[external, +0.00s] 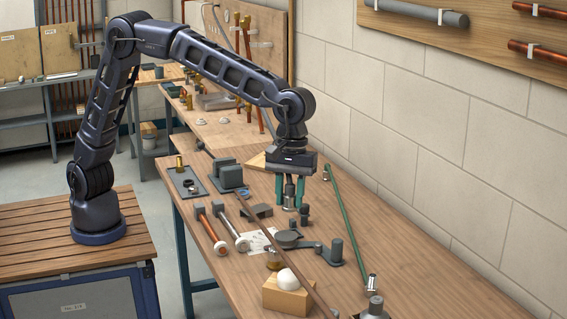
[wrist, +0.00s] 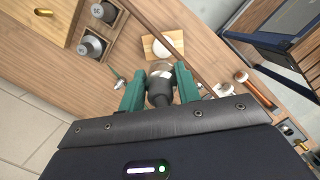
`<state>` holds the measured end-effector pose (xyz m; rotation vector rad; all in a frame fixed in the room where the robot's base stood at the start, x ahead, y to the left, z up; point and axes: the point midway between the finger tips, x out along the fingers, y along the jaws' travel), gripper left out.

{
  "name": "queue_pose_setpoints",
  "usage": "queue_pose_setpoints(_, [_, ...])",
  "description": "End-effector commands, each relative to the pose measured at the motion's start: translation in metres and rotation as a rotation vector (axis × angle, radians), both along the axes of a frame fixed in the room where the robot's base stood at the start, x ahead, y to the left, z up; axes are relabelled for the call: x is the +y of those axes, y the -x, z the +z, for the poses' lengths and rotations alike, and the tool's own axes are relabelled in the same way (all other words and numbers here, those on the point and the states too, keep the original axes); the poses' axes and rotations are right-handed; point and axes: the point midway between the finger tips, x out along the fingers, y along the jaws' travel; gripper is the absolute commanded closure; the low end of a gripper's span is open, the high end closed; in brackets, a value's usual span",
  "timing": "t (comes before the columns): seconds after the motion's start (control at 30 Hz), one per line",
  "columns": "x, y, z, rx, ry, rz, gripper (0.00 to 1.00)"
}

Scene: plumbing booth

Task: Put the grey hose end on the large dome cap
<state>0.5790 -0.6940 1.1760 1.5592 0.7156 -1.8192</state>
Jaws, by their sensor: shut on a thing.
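My gripper (external: 290,197) has two green fingers shut on a grey hose end (external: 289,191), a dark grey cylinder with a lighter metallic tip pointing down. It is held above the middle of the workbench. In the wrist view the hose end (wrist: 160,86) sits between the fingers, its upper part dark. A white dome cap (external: 288,278) sits on a light wooden block (external: 283,298) near the bench's front. The dome cap (wrist: 169,44) also shows in the wrist view, just beyond the hose end and apart from it.
A long brown rod (external: 268,237) lies across the bench beside the block. A green rod (external: 345,218) lies at the right. A grey valve-like part (external: 318,249) and small dark fittings (external: 304,214) lie below my gripper. Two copper and grey tools (external: 234,232) lie at left.

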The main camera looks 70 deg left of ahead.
Motion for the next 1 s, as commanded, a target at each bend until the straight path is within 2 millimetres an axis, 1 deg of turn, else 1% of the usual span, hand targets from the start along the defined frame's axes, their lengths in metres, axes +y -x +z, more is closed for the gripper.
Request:
queue_pose_setpoints(0.03, [0.000, 0.001, -0.013, 0.002, -0.003, 0.000, 0.90])
queue_pose_setpoints(0.1, [0.000, 0.001, -0.027, 0.002, -0.003, 0.000, 0.90])
queue_pose_setpoints(0.4, [0.000, 0.001, -0.092, 0.002, -0.001, 0.001, 0.90])
queue_pose_setpoints(0.5, [0.000, 0.000, -0.110, 0.001, -0.002, 0.001, 0.90])
queue_pose_setpoints(0.63, [0.000, 0.000, -0.125, -0.001, -0.001, 0.000, 0.90])
queue_pose_setpoints(0.87, [0.000, 0.000, -0.138, 0.001, -0.001, 0.000, 0.90])
queue_pose_setpoints(1.0, [0.001, 0.000, -0.156, 0.002, -0.001, 0.002, 0.90])
